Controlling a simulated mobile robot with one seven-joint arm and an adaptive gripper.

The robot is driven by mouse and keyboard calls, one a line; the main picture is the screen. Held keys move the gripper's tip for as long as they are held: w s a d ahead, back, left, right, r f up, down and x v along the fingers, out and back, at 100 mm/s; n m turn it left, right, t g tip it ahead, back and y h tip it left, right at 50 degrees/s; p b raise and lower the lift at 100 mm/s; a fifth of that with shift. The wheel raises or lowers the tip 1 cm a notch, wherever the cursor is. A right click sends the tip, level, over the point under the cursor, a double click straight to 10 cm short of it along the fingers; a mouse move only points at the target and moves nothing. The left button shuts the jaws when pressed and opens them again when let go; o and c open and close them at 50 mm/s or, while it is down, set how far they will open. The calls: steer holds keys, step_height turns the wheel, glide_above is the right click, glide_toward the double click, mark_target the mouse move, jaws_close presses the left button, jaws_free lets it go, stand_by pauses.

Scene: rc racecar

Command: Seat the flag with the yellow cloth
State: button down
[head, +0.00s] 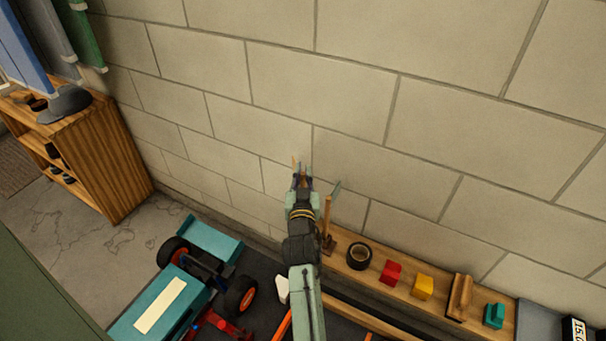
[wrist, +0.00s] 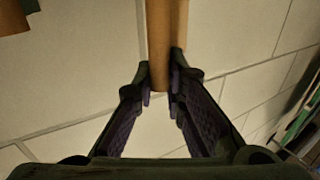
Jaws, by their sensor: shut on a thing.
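My gripper (head: 302,180) is raised in front of the block wall. In the wrist view its fingertips (wrist: 162,85) are shut on a round wooden pole (wrist: 166,35). In the head view only a small orange-yellow bit (head: 295,161) shows at the gripper's tip; I cannot make out the cloth's shape. The pole's foot is partly hidden by my arm.
The shelf also holds a black tyre (head: 359,256), a red block (head: 391,272), a yellow block (head: 423,287), a wooden brush-like piece (head: 460,296) and a teal piece (head: 494,315). A teal racecar (head: 150,310) with a rear wing (head: 207,240) is at lower left. A wooden cabinet (head: 95,150) stands far left.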

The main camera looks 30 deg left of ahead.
steer(key=shift+f+b, duration=2.5)
steer(key=shift+f, duration=0.35)
steer(key=c, duration=1.6)
jaws_free()
steer(key=shift+r, duration=0.1)
steer(key=shift+o, duration=0.2)
steer(key=v, duration=0.7)
steer(key=shift+s+d, duration=0.15)
steer(key=shift+s, duration=0.1)
